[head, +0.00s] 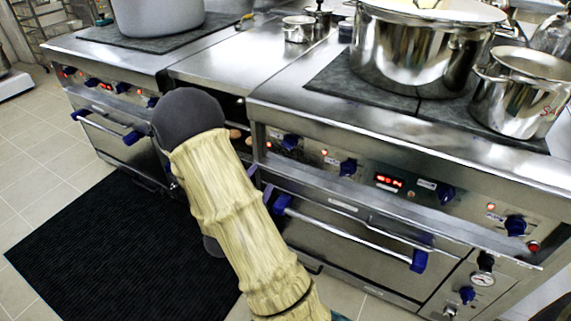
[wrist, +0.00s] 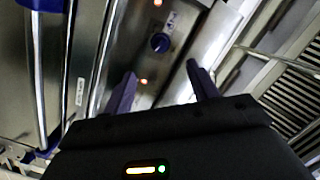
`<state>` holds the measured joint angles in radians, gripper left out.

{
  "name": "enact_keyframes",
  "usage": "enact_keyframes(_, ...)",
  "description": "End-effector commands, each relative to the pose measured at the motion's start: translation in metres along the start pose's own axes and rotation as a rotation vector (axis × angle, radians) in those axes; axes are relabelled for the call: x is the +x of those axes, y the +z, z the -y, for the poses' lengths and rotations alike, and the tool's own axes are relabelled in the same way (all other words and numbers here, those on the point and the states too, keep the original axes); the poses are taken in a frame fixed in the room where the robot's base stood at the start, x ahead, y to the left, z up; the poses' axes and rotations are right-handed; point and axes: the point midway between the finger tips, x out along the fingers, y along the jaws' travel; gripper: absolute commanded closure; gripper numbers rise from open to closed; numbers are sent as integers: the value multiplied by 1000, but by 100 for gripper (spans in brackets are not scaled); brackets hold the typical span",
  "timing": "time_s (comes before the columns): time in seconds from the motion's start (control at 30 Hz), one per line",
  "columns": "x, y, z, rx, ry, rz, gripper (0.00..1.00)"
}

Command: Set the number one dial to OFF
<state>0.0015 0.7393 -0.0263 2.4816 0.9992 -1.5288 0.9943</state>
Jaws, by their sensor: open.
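My gripper (wrist: 160,68) is open and empty in the wrist view, with its two dark purple fingers spread toward a steel control panel. A round blue dial (wrist: 160,42) lies ahead, between the lines of the fingers and apart from both. A small label plate is beside it, too blurred to read. In the head view my forearm hides the gripper. The right stove's panel carries several blue dials, including the leftmost dial (head: 290,142), a second dial (head: 348,167) and one right of the red display (head: 446,194). I cannot tell which is number one or read its setting.
A large steel stockpot (head: 420,55) and a smaller pot (head: 520,95) stand on the right stove. An oven handle (head: 350,232) runs below the dials. Another stove with dials (head: 92,83) is at left. A black mat (head: 115,245) covers the floor in front.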

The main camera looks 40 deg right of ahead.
Motion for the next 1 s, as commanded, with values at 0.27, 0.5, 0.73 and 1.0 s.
enact_keyframes(0.27,1,-2,-10,20,-37,-73,42)
enact_keyframes(0.5,2,-2,-10,18,-36,-72,42)
enact_keyframes(0.73,22,-4,-10,21,-33,-74,42)
enact_keyframes(1.0,69,-7,-9,20,-35,-74,42)
